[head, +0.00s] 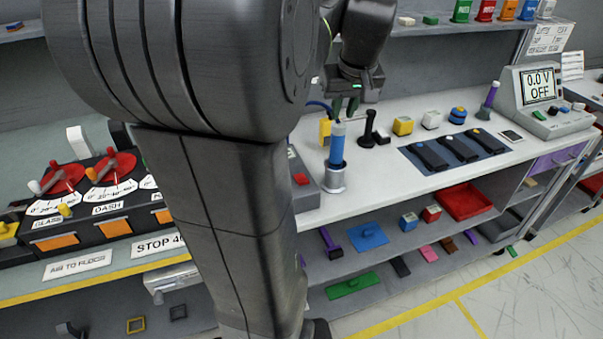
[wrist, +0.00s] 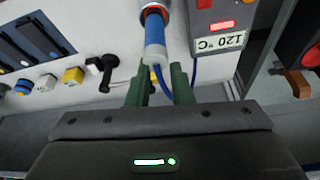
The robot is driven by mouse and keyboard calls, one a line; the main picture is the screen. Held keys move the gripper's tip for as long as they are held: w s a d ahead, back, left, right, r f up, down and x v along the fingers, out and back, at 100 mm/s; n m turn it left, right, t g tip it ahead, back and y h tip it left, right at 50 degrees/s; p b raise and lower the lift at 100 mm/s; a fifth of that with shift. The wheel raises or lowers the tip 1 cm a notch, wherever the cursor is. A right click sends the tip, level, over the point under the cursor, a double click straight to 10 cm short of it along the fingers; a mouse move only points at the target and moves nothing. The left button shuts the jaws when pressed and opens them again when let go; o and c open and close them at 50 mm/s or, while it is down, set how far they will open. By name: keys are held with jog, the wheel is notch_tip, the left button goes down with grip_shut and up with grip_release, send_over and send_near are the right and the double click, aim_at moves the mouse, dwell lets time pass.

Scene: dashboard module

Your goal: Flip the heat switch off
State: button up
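My gripper (head: 345,106) is in the upper middle of the head view, just above a blue-handled tool (head: 338,143) standing in a metal cup (head: 334,180). In the wrist view my gripper (wrist: 158,75) has its two green fingers apart, with nothing clearly held between them. The tool's handle (wrist: 154,30) shows just beyond the fingertips. A grey heater box (wrist: 217,50) stands beside the tool, with an upside-down "120 °C" label and a lit red bar (wrist: 221,24). In the head view a red part (head: 300,179) shows on this box (head: 306,196), largely hidden by my arm. The heat switch's position cannot be told.
A black lever (head: 369,129) and a yellow block (head: 403,125) stand to the right on the white bench. A blue cable (wrist: 193,72) runs by the tool. A meter (head: 540,88) reads "OFF".

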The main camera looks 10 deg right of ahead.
jog(key=w+a+g+p, duration=0.1)
jog(key=a+g, duration=0.1)
jog(key=w+a+f+n+g+p, duration=0.1)
jog(key=a+g, duration=0.1)
jog(key=a, duration=0.1)
jog(key=w+a+g+p, duration=0.1)
jog(key=a, duration=0.2)
jog(key=shift+w+a+f+n+g, duration=0.1)
jog(key=shift+a+f+n+g, duration=0.05)
jog(key=shift+f+n+g, duration=0.2)
grip_shut()
jog(key=shift+a+g+p, duration=0.3)
jog(key=shift+a+g, duration=0.05)
jog(key=shift+f, duration=0.1)
